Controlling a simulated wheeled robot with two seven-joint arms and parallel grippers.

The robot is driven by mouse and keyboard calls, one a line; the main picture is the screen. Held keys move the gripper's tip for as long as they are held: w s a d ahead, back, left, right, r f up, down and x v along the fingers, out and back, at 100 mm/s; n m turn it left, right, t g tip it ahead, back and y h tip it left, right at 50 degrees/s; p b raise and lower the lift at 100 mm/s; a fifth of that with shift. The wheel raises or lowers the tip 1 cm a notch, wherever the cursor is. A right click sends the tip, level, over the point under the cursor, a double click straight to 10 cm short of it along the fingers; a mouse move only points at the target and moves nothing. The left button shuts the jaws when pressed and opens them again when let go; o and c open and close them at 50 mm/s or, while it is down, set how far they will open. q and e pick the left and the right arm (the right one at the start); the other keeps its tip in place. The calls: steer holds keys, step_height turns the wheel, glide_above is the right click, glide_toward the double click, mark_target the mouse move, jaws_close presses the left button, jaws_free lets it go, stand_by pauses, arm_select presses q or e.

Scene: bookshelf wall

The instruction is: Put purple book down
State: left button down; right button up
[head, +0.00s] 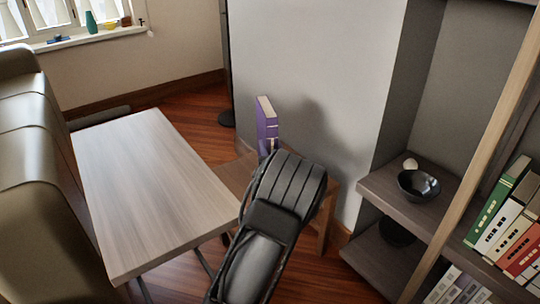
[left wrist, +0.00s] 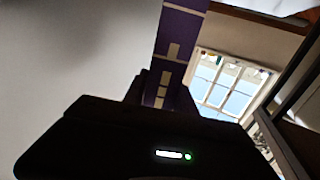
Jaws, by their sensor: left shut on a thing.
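The purple book (head: 266,120) stands upright, with its pale page edge on top, near the grey wall in the head view. My left gripper (head: 267,151) is shut on the lower part of the book. My arm hides the book's bottom. A small wooden stool or side table (head: 233,174) lies behind and below the gripper; I cannot tell whether the book touches it. In the left wrist view the purple book (left wrist: 179,42), with pale marks on its cover, rises from between the dark fingers (left wrist: 160,90). My right gripper is not in view.
A light wood table (head: 150,185) with a bare top stands left of my arm, beside a tan sofa (head: 35,190). At right, wooden shelves (head: 385,188) hold a dark bowl (head: 419,185) and several books (head: 505,220). The grey wall (head: 315,75) is close behind the book.

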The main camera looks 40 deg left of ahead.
arm_select(q)
step_height(320, 180, down, 3)
steer(key=shift+r+b, duration=0.1)
steer(key=shift+b, duration=0.5)
steer(key=c, duration=1.4)
jaws_free()
steer(key=shift+f, duration=0.25)
steer(key=o, duration=0.4)
steer(key=shift+r, duration=0.1)
